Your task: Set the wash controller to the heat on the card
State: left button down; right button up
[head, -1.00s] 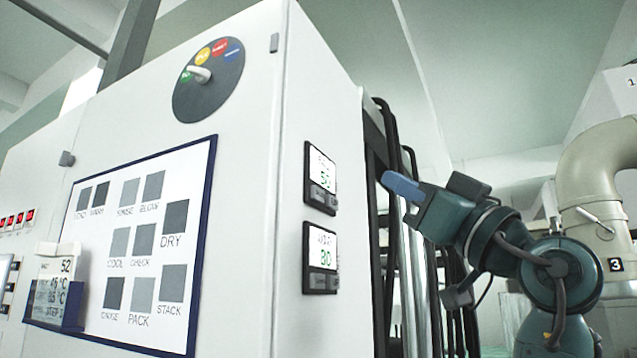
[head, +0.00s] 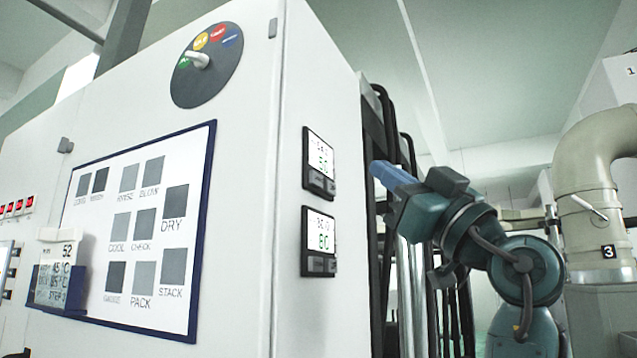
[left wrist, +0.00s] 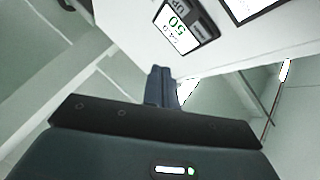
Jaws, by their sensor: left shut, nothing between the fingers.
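Two small controllers are on the cabinet's narrow side face in the head view. The upper controller (head: 319,161) and the lower controller (head: 319,242) have green digits; the lower seems to read 80. Their labels are too small to read surely. The left wrist view shows one controller (left wrist: 184,24) upside down, reading 50, with a key marked UP. My left gripper (head: 379,172) is shut and empty, right of the upper controller in the head view. Its fingertips (left wrist: 160,72) look apart from the controller. A card (head: 52,278) stands in a blue holder; its lines are blurred. My right gripper is out of view.
A dial (head: 207,65) with coloured marks and a board (head: 150,300) of grey squares are on the cabinet front (head: 255,180). Black hoses (head: 386,130) run behind the cabinet's side. A large beige pipe (head: 580,165) stands at the right.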

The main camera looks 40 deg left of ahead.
pick_arm(q)
jog(key=s+a, duration=0.1)
jog(key=a, duration=0.5)
jog(key=shift+s+b, duration=0.3)
jog(key=shift+b, duration=0.15)
jog(key=shift+a+g, duration=0.15)
jog(key=shift+g, duration=0.15)
dwell(1.3)
jog(key=shift+s+a, duration=0.1)
jog(key=shift+a, duration=0.25)
jog(key=shift+a, duration=0.35)
dwell(0.8)
jog(key=shift+d, duration=0.75)
jog(key=shift+w+d+p, duration=0.2)
jog(key=shift+w+d, duration=0.05)
jog(key=shift+d, duration=0.55)
jog(key=shift+w+d+p, duration=0.15)
jog(key=shift+w+d, duration=0.05)
jog(key=shift+d, duration=0.65)
jog(key=shift+w+d+p, duration=0.2)
jog(key=shift+w+d, duration=0.05)
jog(key=shift+d, duration=0.55)
